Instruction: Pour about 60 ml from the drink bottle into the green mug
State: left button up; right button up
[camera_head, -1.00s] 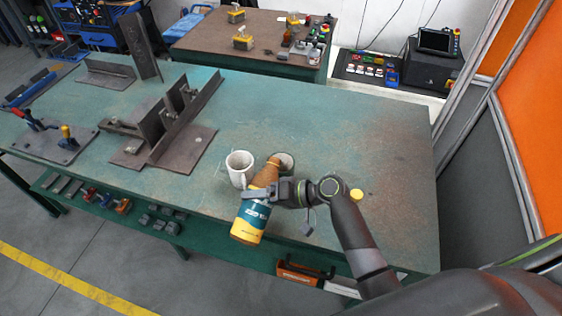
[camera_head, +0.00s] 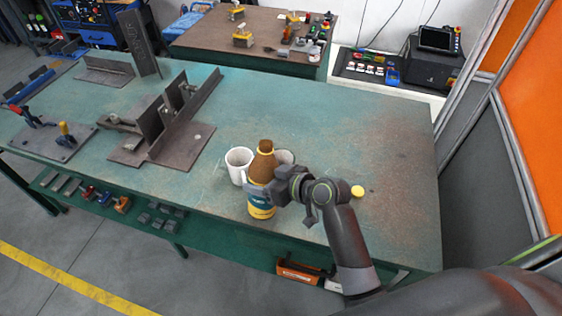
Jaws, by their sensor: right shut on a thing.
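The drink bottle (camera_head: 262,167) has a brown upper part, a blue label and a yellow base. It is near upright at the front edge of the green table. My right gripper (camera_head: 271,192) is shut on its middle from the right. A white mug (camera_head: 238,165) stands just left of the bottle. A second mug (camera_head: 286,157) stands behind the bottle and is mostly hidden; its colour is not clear, and no mug shows plainly as green. A yellow cap (camera_head: 358,191) lies on the table right of the gripper. My left gripper is out of view.
The green table (camera_head: 300,110) is clear behind the mugs and to the right. A steel angle fixture (camera_head: 165,130) stands left of the mugs. A clamp plate (camera_head: 60,142) lies farther left. A brown table (camera_head: 270,30) with small parts stands beyond.

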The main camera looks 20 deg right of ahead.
jog(key=shift+w+f+n+b, duration=0.15)
jog(key=shift+f+n+b, duration=0.1)
jog(key=shift+n+b, duration=0.25)
jog(key=shift+d+t+h+b, duration=0.1)
jog(key=shift+t+h+b, duration=0.2)
jog(key=shift+t+b, duration=0.15)
jog(key=shift+r, duration=0.1)
dwell(2.2)
